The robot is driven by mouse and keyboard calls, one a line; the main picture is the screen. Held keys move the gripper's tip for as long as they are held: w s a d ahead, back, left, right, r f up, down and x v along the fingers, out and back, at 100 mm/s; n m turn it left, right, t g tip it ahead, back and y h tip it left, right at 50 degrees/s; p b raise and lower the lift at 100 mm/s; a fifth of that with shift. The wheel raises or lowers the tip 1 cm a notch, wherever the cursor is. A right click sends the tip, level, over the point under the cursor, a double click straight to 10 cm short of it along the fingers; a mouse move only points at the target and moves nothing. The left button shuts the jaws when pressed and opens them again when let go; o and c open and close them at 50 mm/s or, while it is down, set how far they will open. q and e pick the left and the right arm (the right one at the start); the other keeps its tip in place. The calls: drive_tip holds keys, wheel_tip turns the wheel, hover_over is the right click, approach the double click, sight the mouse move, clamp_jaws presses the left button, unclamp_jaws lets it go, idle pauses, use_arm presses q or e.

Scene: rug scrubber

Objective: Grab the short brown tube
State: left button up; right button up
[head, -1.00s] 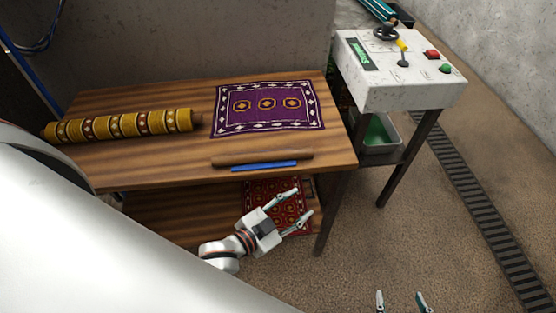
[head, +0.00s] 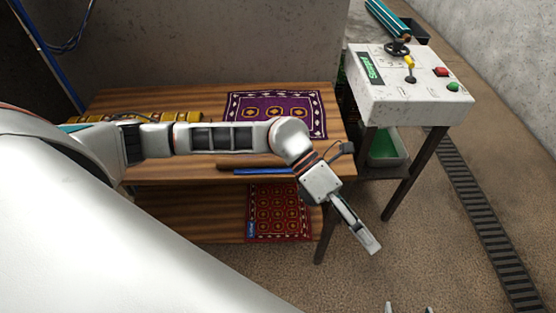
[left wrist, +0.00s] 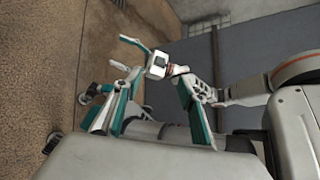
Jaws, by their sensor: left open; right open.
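The short brown tube (head: 236,166) lies along the front edge of the tabletop, just behind a blue strip. My left forearm passes in front of it in the head view and hides part of it. My left gripper (head: 370,243) is beyond the table's front right corner, to the right of the tube and apart from it, pointing down and right. It is open and empty. My right gripper (head: 408,308) shows only its fingertips at the bottom edge of the head view. It is open and well away from the tube.
A purple rug (head: 300,108) lies on the wooden table (head: 180,172), with a yellow roll (head: 185,117) behind my arm. A red rug (head: 278,215) is on the lower shelf. A white control box (head: 410,95) stands at the right.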

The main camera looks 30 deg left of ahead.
use_arm(q)
drive_tip(key=w+a+f+m+t+y, duration=0.1)
drive_tip(key=w+a+f+m+y, duration=0.2)
drive_tip(key=a, duration=0.6)
wheel_tip(320, 180, up, 3)
drive_tip(key=n+t+y+p, duration=0.1)
drive_tip(key=t+y, duration=0.2)
drive_tip(key=y, duration=0.6)
hover_over(265, 159)
drive_tip(key=shift+s+a, duration=0.2)
drive_tip(key=shift+s, duration=0.1)
drive_tip(key=shift+a+f, duration=0.1)
drive_tip(key=shift+a, duration=0.15)
drive_tip(key=f, duration=0.7)
drive_tip(key=shift+w+d+f+p, duration=0.2)
drive_tip(key=shift+w+d+p, duration=0.1)
drive_tip(key=shift+d+p, duration=0.1)
drive_tip(key=shift+c, duration=0.3)
clamp_jaws()
